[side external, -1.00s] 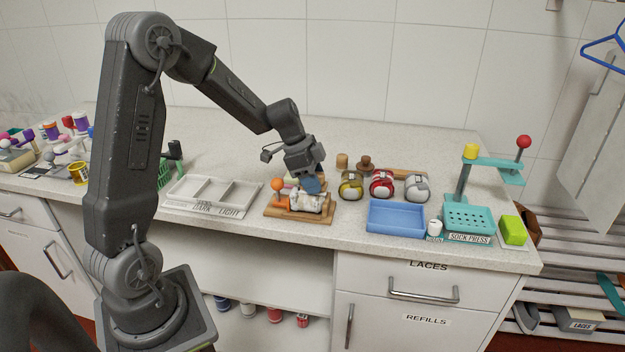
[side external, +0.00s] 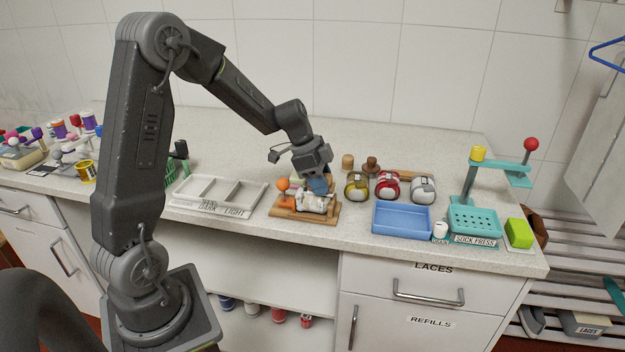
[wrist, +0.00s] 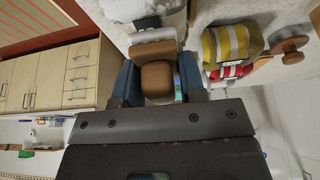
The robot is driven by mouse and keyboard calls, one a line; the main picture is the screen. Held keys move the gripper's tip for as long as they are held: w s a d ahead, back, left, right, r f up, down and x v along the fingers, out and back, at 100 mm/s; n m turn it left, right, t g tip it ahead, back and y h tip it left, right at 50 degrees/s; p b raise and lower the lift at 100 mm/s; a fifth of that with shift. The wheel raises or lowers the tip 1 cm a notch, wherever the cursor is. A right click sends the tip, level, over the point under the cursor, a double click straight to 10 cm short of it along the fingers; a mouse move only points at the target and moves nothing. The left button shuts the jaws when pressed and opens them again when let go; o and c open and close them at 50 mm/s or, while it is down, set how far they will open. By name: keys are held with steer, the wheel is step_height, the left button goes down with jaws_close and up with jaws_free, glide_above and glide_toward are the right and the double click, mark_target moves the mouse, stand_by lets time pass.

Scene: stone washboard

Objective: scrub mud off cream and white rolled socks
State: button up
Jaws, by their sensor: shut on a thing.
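My gripper (side external: 317,187) is over the wooden board with the orange knob (side external: 283,184). In the wrist view its blue fingers (wrist: 157,82) are closed on a brown wooden brush handle (wrist: 157,76). The brush's wooden body (wrist: 153,49) lies just beyond the fingers. The pale rolled socks (side external: 312,203) lie on the board under the gripper and look mottled white and grey. In the wrist view a white frothy mass (wrist: 125,8) covers part of them at the top edge. The gripper hides the bristles and the contact in the side view.
Yellow (side external: 356,186), red (side external: 388,185) and white-grey (side external: 424,189) sock rolls stand right of the board. A blue tray (side external: 402,218) and teal sock press (side external: 474,220) are further right. A white divided tray (side external: 220,195) is left.

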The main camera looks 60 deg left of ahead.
mark_target(303, 190)
steer(key=shift+w+d, duration=0.25)
steer(key=shift+s+a, duration=1.75)
steer(key=shift+s, duration=0.05)
steer(key=shift+w+d, duration=1.8)
steer(key=shift+r, duration=4)
